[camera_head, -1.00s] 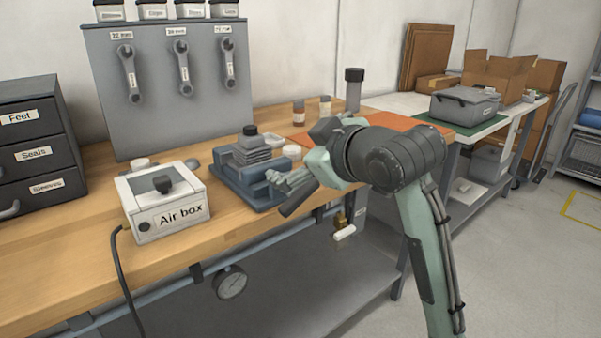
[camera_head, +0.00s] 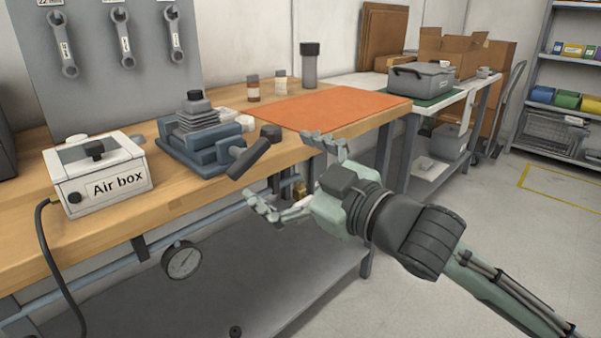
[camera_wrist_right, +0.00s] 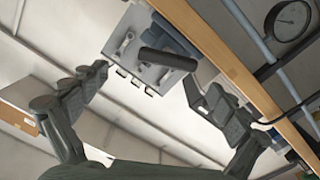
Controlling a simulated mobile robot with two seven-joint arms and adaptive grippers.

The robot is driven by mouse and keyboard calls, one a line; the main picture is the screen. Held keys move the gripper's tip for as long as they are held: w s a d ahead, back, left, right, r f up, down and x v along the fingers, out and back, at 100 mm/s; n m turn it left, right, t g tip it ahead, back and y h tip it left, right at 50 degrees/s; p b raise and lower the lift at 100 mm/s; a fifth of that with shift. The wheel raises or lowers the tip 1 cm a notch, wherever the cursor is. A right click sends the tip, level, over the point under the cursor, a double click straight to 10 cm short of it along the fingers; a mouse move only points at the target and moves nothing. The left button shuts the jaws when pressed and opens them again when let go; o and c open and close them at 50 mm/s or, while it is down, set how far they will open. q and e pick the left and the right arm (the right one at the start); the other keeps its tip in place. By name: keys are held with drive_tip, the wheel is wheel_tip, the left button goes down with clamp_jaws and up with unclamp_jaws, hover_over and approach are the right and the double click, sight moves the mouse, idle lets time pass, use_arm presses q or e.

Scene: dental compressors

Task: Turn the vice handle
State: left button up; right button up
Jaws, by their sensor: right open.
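The blue-grey vice (camera_head: 198,150) sits near the bench's front edge with a stack of grey blocks on it. Its handle (camera_head: 249,158), a dark thick bar with a round end, sticks out over the front edge, tilted, its lower end to the left. My right gripper (camera_head: 287,172) is open and empty, to the right of the handle and apart from it, fingers pointing toward it. In the right wrist view the handle (camera_wrist_right: 168,60) lies ahead between the spread fingers (camera_wrist_right: 148,82), slightly nearer the right one. My left gripper is not in view.
The white air box (camera_head: 97,180) stands left of the vice, with a dark hose hanging down. A pressure gauge (camera_head: 182,260) hangs below the bench edge. The floor on the right is clear.

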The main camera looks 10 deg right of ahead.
sight(252, 161)
drive_tip(key=shift+y, duration=0.4)
drive_tip(key=x, duration=0.4)
drive_tip(key=f+x, duration=0.1)
drive_tip(key=x, duration=0.2)
drive_tip(key=shift+s+a+f, duration=0.1)
drive_tip(key=shift+s+a, duration=0.05)
drive_tip(key=shift+a, duration=0.15)
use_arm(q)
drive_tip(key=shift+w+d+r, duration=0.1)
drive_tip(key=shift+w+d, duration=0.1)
use_arm(e)
drive_tip(key=shift+c, duration=0.3)
drive_tip(key=c, duration=1.1)
drive_tip(key=shift+p, duration=0.45)
drive_tip(key=shift+n+p, duration=0.4)
drive_tip(key=shift+p, duration=0.1)
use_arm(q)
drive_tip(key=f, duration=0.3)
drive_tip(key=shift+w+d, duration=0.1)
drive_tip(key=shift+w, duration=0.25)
